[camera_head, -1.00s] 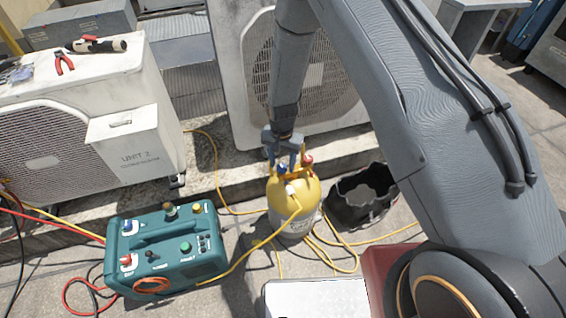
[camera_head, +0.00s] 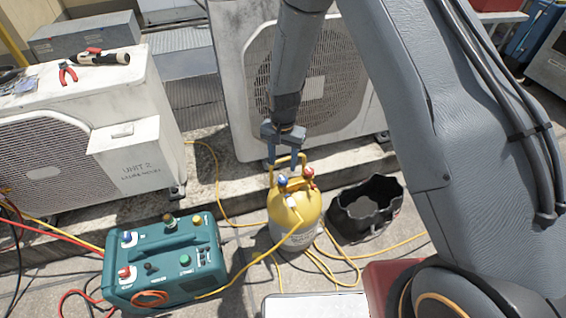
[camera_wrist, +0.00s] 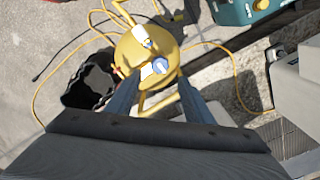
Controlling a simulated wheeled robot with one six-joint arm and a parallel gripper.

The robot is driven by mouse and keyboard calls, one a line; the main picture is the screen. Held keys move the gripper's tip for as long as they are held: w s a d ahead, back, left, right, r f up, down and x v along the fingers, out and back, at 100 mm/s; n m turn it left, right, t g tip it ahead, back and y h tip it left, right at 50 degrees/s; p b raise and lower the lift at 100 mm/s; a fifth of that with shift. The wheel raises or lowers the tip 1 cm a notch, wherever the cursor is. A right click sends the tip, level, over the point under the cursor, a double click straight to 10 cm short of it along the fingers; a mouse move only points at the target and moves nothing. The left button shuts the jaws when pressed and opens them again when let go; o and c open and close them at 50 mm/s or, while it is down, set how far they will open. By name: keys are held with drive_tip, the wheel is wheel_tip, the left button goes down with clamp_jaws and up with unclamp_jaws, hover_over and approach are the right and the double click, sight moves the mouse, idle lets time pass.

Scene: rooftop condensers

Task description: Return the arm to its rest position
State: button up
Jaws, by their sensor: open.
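My gripper (camera_head: 284,161) is open and points down just above the yellow cylinder (camera_head: 296,214) in the head view. The cylinder stands upright on the ground, with a yellow handle, a blue valve knob (camera_head: 282,182) and a red valve knob (camera_head: 308,173) on top. In the wrist view the two fingers (camera_wrist: 156,97) reach over the cylinder's top (camera_wrist: 160,45), with the blue knob (camera_wrist: 160,66) between them. Nothing is held. I cannot tell whether a finger touches the handle.
A teal recovery machine (camera_head: 165,262) stands left of the cylinder and a black bucket (camera_head: 366,208) right of it. Yellow hoses (camera_head: 335,262) lie around them. A condenser unit (camera_head: 70,130) with pliers (camera_head: 67,73) on top is at left; another condenser (camera_head: 235,90) stands behind my arm.

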drive_tip(key=s+d+r+n+p, duration=0.1)
drive_tip(key=s+d+r, duration=0.2)
drive_tip(key=d+r, duration=0.35)
drive_tip(key=s+d+r+n+p, duration=0.1)
drive_tip(key=s+d+r, duration=0.25)
drive_tip(key=r, duration=0.65)
drive_tip(key=s+d+r+n+p, duration=0.1)
drive_tip(key=s+d+r, duration=0.3)
drive_tip(key=s+r, duration=0.2)
drive_tip(key=s+d+r+n+p, duration=0.1)
drive_tip(key=s+d+r, duration=0.2)
drive_tip(key=s+r, duration=0.4)
drive_tip(key=s, duration=0.4)
drive_tip(key=shift+s+d+n+p, duration=0.15)
drive_tip(key=shift+d+n+p, duration=0.15)
drive_tip(key=shift+d+p, duration=0.05)
